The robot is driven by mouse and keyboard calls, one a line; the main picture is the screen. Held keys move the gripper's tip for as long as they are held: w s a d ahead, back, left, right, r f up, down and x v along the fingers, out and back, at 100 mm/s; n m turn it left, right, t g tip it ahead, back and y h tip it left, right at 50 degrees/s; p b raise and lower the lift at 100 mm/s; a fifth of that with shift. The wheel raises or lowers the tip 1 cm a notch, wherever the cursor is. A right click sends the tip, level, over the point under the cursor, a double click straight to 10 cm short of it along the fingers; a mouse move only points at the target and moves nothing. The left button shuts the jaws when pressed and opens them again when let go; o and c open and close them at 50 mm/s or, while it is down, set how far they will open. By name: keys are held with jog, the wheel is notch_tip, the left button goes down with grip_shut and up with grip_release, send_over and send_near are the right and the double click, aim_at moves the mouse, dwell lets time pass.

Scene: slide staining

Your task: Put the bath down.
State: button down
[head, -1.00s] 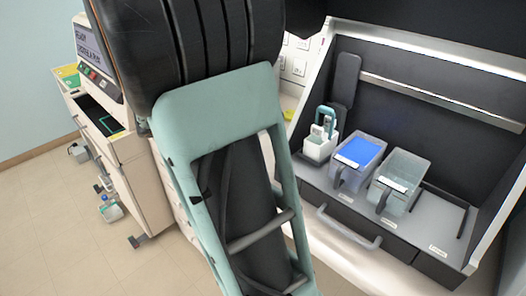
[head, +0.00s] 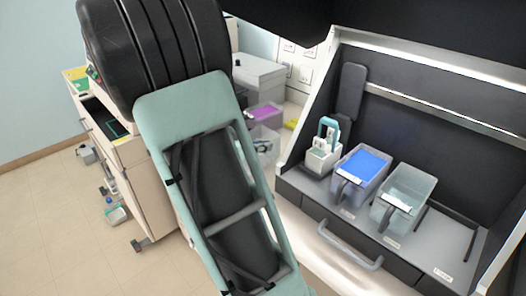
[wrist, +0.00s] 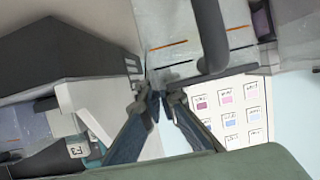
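The handle is on a pale, see-through bath (wrist: 180,22) with orange lines, which fills the top middle of that view. In the head view my arm hides the gripper. A clear container (head: 265,137) shows partly just right of my arm; I cannot tell for sure that it is the held bath. A blue-filled bath (head: 364,165) and a clear bath (head: 408,190) stand side by side in the dark station, handles facing front.
A white slide holder (head: 321,157) with a teal-handled rack stands left of the blue bath. A purple-topped item (head: 265,113) is behind the clear container. A chart (wrist: 228,110) hangs on the wall. The station's grey floor (head: 440,245) is free right of the clear bath.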

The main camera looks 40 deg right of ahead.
jog(key=shift+f, duration=0.95)
jog(key=shift+f+b, duration=0.2)
jog(key=shift+b, duration=0.25)
jog(key=c, duration=2.2)
grip_release()
jog(key=shift+r, duration=0.1)
jog(key=shift+o, duration=0.2)
jog(key=shift+r+p, duration=0.2)
jog(key=shift+p, duration=0.3)
jog(key=w+v, duration=0.1)
jog(key=v, duration=1.1)
jog(key=shift+s+b, duration=0.4)
jog(key=shift+s, duration=0.05)
